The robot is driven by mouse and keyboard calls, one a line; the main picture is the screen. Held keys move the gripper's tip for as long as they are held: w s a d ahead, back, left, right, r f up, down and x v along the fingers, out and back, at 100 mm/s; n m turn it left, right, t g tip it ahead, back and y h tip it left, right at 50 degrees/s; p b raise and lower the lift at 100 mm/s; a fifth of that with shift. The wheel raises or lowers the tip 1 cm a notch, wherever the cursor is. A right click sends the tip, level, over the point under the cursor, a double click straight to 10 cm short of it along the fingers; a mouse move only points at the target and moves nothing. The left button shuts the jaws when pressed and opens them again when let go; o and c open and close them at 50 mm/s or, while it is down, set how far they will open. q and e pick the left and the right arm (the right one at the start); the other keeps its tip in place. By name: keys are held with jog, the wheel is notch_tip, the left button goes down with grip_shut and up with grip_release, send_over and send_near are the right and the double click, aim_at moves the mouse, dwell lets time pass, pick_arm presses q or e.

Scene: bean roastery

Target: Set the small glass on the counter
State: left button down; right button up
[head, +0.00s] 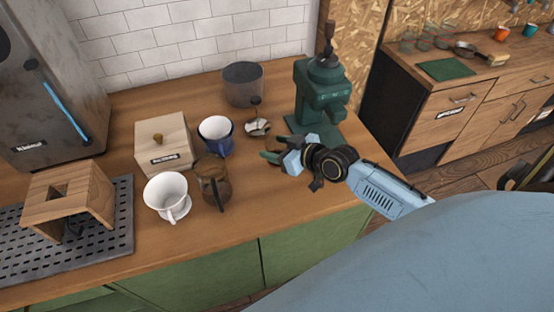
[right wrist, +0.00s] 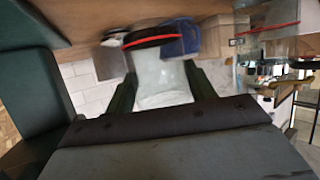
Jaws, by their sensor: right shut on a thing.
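My right gripper (head: 272,149) is above the front part of the wooden counter (head: 250,218), in front of and left of the green grinder. In the right wrist view its two dark fingers stand on either side of a clear, whitish small glass (right wrist: 163,82), and the gripper (right wrist: 162,90) is shut on it. A dark band with a red line crosses the picture at the glass's upper end. In the head view the glass is too faint to make out, and I cannot tell its height above the counter. My left gripper is not in view.
The green grinder (head: 322,88) stands close behind my right gripper. A blue cup (head: 215,134), a dark carafe (head: 213,185), a white dripper (head: 167,196) and a wooden box (head: 163,143) stand to the left. Bare counter lies between the carafe and the gripper.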

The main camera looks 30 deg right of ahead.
notch_tip(320, 180, down, 4)
jog(key=shift+f+b, duration=0.15)
jog(key=shift+b, duration=0.35)
jog(key=o, duration=0.7)
jog(key=shift+f, duration=0.1)
jog(key=o, duration=0.5)
jog(key=shift+c, duration=0.2)
